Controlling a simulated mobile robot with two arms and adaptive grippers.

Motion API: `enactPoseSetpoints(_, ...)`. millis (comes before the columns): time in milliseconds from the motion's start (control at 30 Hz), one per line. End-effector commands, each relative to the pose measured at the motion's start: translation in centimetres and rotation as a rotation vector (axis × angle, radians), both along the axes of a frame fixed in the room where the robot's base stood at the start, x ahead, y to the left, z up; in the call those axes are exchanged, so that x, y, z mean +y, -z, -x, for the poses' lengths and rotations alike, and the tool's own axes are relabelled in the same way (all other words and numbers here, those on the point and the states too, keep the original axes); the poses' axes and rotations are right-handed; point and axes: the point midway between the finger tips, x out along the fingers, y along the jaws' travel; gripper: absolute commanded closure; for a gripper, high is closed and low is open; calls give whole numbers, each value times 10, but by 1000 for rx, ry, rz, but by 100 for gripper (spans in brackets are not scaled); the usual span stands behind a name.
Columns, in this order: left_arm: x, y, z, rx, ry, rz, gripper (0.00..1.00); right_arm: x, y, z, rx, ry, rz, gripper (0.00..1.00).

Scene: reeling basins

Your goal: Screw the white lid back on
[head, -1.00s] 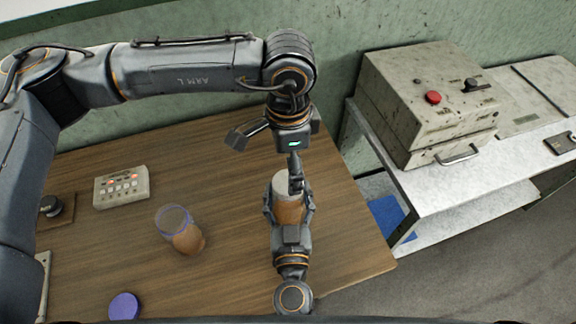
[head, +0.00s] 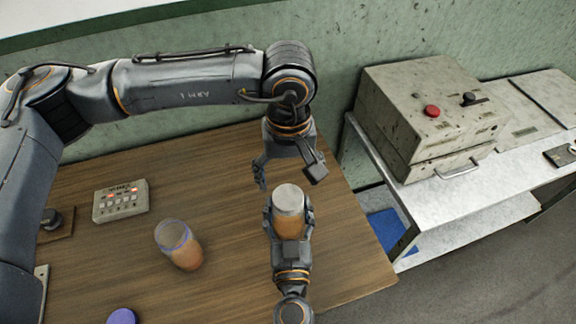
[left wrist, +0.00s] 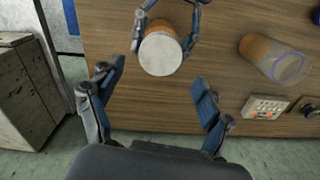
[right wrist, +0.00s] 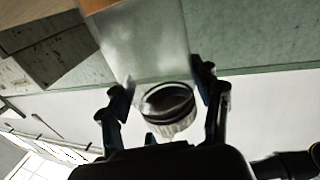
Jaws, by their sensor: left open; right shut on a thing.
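The white lid (head: 289,197) sits on top of a jar with orange-brown contents (head: 288,226). I cannot tell how tightly the lid is threaded. My right gripper (head: 288,210) is shut around the jar's sides, below the lid, and holds it upright. The lid's round top also shows in the left wrist view (left wrist: 160,54). My left gripper (head: 290,177) is open and empty, just above and behind the lid, pointing down. In the left wrist view its spread fingers (left wrist: 157,88) are apart from the lid. In the right wrist view the jar's pale wall (right wrist: 145,45) fills the upper middle.
A second jar, clear with a blue rim (head: 180,245) and orange-brown contents, stands open to the left. A purple lid (head: 122,317) lies at the front. A button box (head: 121,202) sits at the table's left. A metal bench with a machine (head: 425,115) stands right. Table between is clear.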

Motion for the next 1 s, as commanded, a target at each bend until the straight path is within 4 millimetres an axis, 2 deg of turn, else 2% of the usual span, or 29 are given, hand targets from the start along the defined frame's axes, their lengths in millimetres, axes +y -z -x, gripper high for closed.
enactPoseSetpoints(1000, 0, -13, 0, -1, -2059, -3, 22, 0, 0, 0, 0, 0, 0, 100)
